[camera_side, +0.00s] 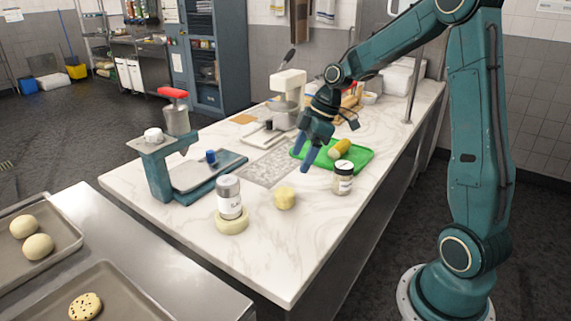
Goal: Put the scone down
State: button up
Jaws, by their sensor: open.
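My gripper (307,154) has blue fingers, points downward and is open, with nothing seen between the fingers. It is over the left part of the green board (361,166) on the marble counter; the exact height is unclear. A pale yellow lump (285,198), perhaps the scone, rests on the counter below the gripper in the picture, apart from it. A round pale piece with dark specks (85,307), which could also be a scone, lies on a tray at the lower left. I cannot tell which is the scone.
A yellow-brown item (340,149) lies on the green board. A labelled can (229,197) stands on a pale round piece (232,222). A teal press-like stand (157,165) is left. The counter's front corner is clear.

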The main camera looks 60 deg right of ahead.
jog(key=s+a+r+m+h, duration=0.2)
jog(key=s+a+r+m, duration=0.2)
jog(key=s+a+r, duration=0.45)
jog(key=s+a+m+t, duration=0.1)
jog(key=s+a+m, duration=0.1)
jog(key=s, duration=0.4)
jog(key=s+a+m+t+h, duration=0.1)
jog(key=s+m, duration=0.2)
jog(key=s, duration=0.4)
jog(key=shift+a+r, duration=0.35)
jog(key=shift+r, duration=0.05)
